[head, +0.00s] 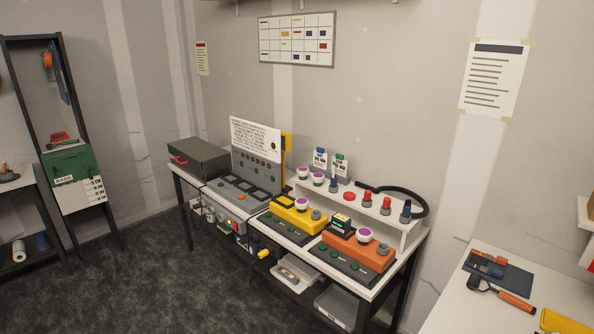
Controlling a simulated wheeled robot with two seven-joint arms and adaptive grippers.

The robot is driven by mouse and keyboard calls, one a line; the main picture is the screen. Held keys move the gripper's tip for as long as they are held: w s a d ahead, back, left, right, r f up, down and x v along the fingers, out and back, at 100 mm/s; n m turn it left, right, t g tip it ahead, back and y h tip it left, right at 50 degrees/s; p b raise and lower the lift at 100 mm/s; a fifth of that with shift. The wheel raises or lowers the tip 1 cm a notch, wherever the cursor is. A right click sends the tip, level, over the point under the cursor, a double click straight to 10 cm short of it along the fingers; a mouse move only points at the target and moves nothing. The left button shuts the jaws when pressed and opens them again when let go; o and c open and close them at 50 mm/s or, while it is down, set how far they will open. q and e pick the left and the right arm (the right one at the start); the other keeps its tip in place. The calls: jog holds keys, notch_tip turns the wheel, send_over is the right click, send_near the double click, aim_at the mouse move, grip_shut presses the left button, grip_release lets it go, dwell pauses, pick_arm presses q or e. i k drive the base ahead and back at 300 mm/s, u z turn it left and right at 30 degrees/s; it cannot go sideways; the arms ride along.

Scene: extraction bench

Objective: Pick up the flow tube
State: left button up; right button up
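Neither of my grippers is in view.
The white bench (290,237) carries a yellow unit (290,218), an orange unit (350,250), a grey box (198,157) and a panel with a sign (256,138). Bottles crowd the shelf. A white table (455,310) with tools stands at right. Dark floor (130,290) is open in front.

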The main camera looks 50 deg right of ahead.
aim_at(333, 179)
jog(key=z, duration=0.25)
jog(key=i, duration=0.95)
jog(key=z, duration=1.45)
jog(key=i, duration=0.75)
jog(key=z, duration=0.8)
